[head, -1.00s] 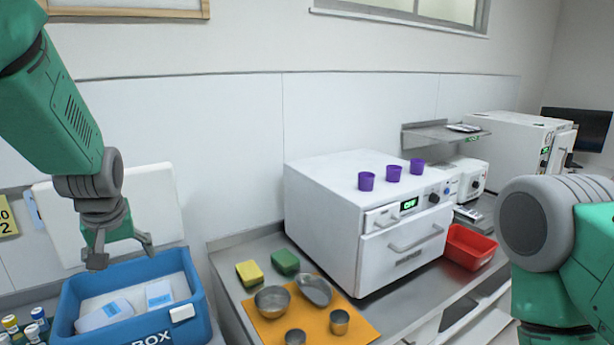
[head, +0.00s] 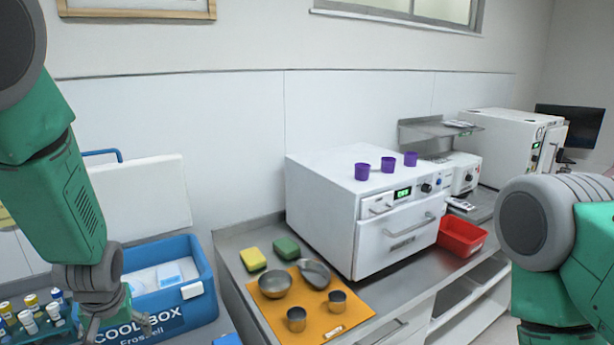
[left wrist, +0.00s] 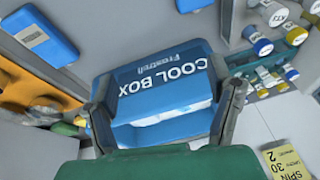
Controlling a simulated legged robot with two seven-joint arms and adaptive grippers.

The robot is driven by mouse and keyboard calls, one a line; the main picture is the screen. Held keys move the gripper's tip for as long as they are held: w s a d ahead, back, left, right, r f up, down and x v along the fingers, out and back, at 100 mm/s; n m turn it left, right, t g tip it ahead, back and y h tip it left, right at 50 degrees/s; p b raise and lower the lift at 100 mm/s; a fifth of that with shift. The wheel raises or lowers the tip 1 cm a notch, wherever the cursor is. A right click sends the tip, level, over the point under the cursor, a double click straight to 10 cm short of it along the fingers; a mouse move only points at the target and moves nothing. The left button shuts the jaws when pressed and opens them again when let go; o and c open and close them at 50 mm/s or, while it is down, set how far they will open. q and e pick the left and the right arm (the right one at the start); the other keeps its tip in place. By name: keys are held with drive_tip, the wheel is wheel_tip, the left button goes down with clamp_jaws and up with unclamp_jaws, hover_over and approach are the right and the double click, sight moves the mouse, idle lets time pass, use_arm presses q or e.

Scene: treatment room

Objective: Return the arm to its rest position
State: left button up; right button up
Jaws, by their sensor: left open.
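My left gripper (head: 115,328) is open and empty in the lower left of the head view, in front of the blue cool box (head: 205,312). The left wrist view also shows the left gripper (left wrist: 165,100), with its fingers apart and the cool box (left wrist: 150,88) beyond them. The cool box is open, with white packs inside. My right arm (head: 560,240) shows at the right edge of the head view, but its gripper is out of frame.
A rack of vials (head: 35,318) stands left of the cool box. An orange mat (head: 310,318) with metal bowls and cups, two sponges and a white sterilizer (head: 320,205) with purple cups stand on the counter. A red bin (head: 462,237) is farther right.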

use_arm(q)
drive_tip(key=s+d+f+m+g, duration=0.2)
drive_tip(key=s+f+m, duration=0.1)
drive_tip(key=s+f, duration=1.25)
drive_tip(key=s+d+f+m+h, duration=0.1)
drive_tip(key=s+d+f, duration=0.1)
drive_tip(key=s, duration=0.6)
drive_tip(key=s+d+f+h, duration=0.1)
drive_tip(key=s+d, duration=0.1)
drive_tip(key=s, duration=0.5)
wheel_tip(320, 180, down, 16)
drive_tip(key=w+d+m+b, duration=0.1)
drive_tip(key=b, duration=1.5)
drive_tip(key=shift+w+f+b, duration=0.25)
drive_tip(key=shift+w+b, duration=0.05)
drive_tip(key=shift+w, duration=0.1)
